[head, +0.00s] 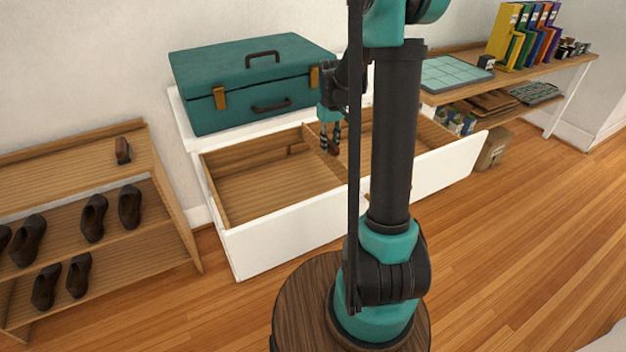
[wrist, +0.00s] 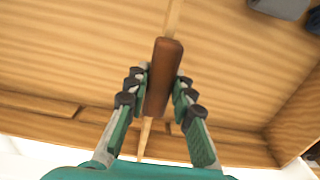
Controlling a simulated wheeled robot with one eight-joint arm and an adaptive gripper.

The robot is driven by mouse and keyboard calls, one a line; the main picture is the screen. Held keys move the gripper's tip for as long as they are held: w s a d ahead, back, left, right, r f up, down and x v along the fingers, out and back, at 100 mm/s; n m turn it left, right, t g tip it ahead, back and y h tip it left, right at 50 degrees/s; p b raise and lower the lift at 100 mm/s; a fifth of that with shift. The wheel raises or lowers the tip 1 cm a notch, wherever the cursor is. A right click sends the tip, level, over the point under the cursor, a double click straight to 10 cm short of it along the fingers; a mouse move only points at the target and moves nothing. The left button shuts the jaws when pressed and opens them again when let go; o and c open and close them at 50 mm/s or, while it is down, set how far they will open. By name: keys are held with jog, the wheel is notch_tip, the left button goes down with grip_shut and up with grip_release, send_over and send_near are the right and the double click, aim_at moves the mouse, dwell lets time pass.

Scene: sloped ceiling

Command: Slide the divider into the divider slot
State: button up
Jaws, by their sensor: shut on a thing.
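The divider is a thin, light wooden board seen nearly edge-on in the wrist view (wrist: 173,16), with a reddish-brown grip (wrist: 163,75) along its top. My gripper (wrist: 160,84) is shut on this brown grip, one finger on each side. In the head view my gripper (head: 330,145) is low inside the open white drawer (head: 285,228), near its middle. The board seems to run front to back there, but my arm hides part of it. Wooden strips (wrist: 45,104) line the drawer wall; I cannot tell whether the board sits in the divider slot.
A teal suitcase (head: 225,90) stands on the cabinet behind the drawer. A shoe rack (head: 95,245) is at the left, with a brush (head: 122,150) on top. A bench (head: 535,72) with binders stands at the right. The drawer's left part is empty.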

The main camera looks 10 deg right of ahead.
jog(key=w+d, duration=0.2)
jog(key=d, duration=0.6)
jog(key=w+d, duration=0.3)
jog(key=d, duration=0.5)
jog(key=shift+w+d, duration=0.2)
jog(key=shift+d, duration=0.05)
dwell(0.7)
dwell(0.6)
jog(key=shift+f, duration=1.15)
dwell(1.4)
jog(key=shift+f, duration=0.35)
jog(key=shift+f, duration=1.45)
dwell(0.3)
